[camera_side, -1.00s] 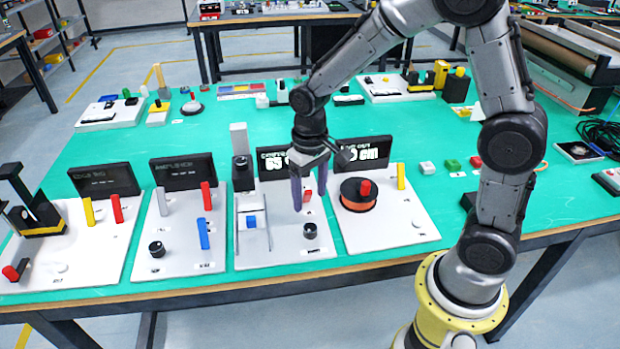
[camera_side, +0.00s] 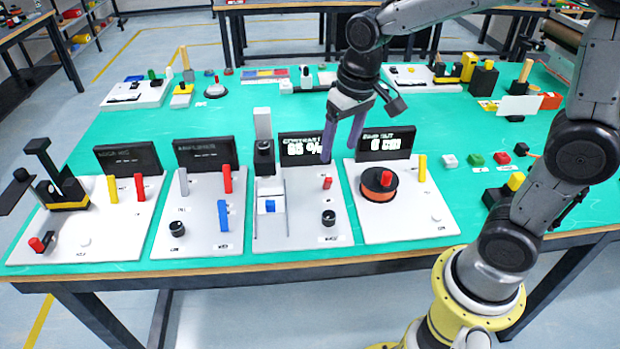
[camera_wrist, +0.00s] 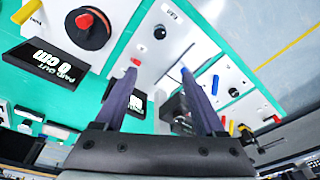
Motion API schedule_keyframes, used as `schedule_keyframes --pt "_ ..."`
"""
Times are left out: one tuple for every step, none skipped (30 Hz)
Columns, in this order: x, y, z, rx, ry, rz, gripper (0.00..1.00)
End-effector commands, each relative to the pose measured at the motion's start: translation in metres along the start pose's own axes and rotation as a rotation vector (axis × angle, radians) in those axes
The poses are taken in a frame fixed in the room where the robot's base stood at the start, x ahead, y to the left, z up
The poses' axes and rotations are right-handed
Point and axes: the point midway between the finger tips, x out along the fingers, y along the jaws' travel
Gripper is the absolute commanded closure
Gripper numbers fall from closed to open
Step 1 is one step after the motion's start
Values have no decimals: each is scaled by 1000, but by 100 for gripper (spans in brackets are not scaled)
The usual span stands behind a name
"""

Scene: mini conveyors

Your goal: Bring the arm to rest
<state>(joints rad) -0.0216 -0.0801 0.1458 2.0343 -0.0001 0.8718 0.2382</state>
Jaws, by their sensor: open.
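My gripper (camera_side: 341,150) is above the row of stations on the green table, in front of the screens. Its two purple fingers point down and are apart with nothing between them. The wrist view shows the same open fingers (camera_wrist: 160,85) over the station with the blue slider block. That station (camera_side: 300,230) has a black knob (camera_side: 328,217), a small red part (camera_side: 327,183) and a blue block (camera_side: 270,206). The fingers partly cover its screen (camera_side: 300,149). I see no contact between the fingers and anything.
To the right is a station with an orange spool (camera_side: 379,184) and a yellow lever (camera_side: 422,167). Two more stations with levers stand to the left, along with a black press-like stand (camera_side: 50,185). Small coloured blocks (camera_side: 475,159) lie at right. Green table behind is partly clear.

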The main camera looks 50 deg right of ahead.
Motion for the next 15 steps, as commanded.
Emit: schedule_keyframes --pt "-20 3 8 -2 51 -12 28" --pt "-29 5 14 -6 75 -17 28" --pt "-40 7 23 -11 105 -23 28" --pt "-47 9 29 -17 128 -28 28" --pt "-54 11 36 -24 150 -32 28" --pt "-63 14 46 -32 179 -37 28" --pt "-68 16 54 -39 199 -40 28" --pt "-73 18 62 -48 220 -43 28" --pt "-79 21 73 -59 247 -46 28" --pt "-82 24 81 -68 265 -48 28" --pt "-85 26 89 -78 281 -49 28" --pt "-87 28 99 -90 302 -50 28" --pt "-88 30 107 -100 314 -50 28" --pt "-88 32 113 -110 326 -50 28" --pt "-88 34 122 -122 338 -50 28"
